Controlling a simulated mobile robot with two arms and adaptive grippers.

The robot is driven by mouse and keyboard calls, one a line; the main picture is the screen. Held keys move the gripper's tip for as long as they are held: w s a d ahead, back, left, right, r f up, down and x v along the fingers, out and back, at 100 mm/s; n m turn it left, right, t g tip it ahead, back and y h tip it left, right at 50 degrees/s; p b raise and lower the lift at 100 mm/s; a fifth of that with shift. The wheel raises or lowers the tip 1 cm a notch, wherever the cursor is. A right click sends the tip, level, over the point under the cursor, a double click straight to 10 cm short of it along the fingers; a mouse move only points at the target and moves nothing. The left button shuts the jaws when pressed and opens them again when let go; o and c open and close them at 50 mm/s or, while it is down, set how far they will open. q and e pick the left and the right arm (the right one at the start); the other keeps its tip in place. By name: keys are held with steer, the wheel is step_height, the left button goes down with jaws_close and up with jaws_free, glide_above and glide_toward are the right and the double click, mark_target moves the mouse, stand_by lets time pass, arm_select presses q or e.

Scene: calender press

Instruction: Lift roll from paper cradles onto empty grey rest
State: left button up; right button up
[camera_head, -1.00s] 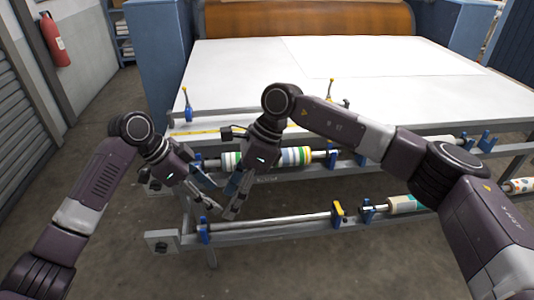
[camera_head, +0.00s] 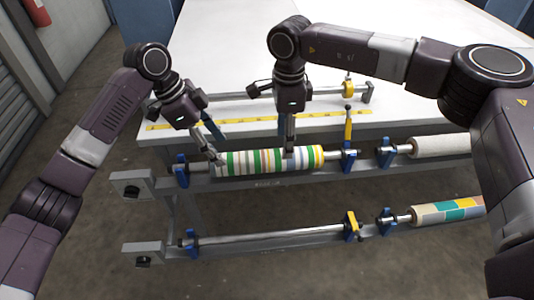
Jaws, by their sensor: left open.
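A striped roll (camera_head: 262,160) in green, white and yellow lies on the upper front rail, its shaft ends at a left blue cradle (camera_head: 181,171) and a right blue cradle (camera_head: 350,160). My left gripper (camera_head: 218,147) is open at the roll's left part, fingers pointing down; I cannot tell if they touch it. My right gripper (camera_head: 287,143) is over the roll's right part, its fingers overlapping the paper in view; its opening is unclear. A bare shaft (camera_head: 270,238) lies on the lower rail. A grey bar (camera_head: 315,92) runs along the table behind the grippers.
The white table (camera_head: 410,95) has a yellow measuring strip (camera_head: 245,121) along its front. A yellow-handled lever (camera_head: 348,125) stands behind the right cradle. A white roll (camera_head: 440,146) and a patterned roll (camera_head: 450,210) lie to the right. Open floor is at the front left.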

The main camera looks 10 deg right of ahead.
mark_target(227, 157)
arm_select(q)
steer(key=shift+s+r, duration=0.1)
steer(key=shift+s, duration=0.15)
arm_select(e)
steer(key=shift+s+r, duration=0.1)
steer(key=shift+s, duration=0.15)
arm_select(q)
steer(key=x, duration=0.8)
steer(key=shift+w, duration=0.25)
arm_select(e)
steer(key=f, duration=0.8)
steer(key=shift+w, duration=0.25)
arm_select(q)
steer(key=c, duration=1.3)
arm_select(e)
steer(key=c, duration=1.3)
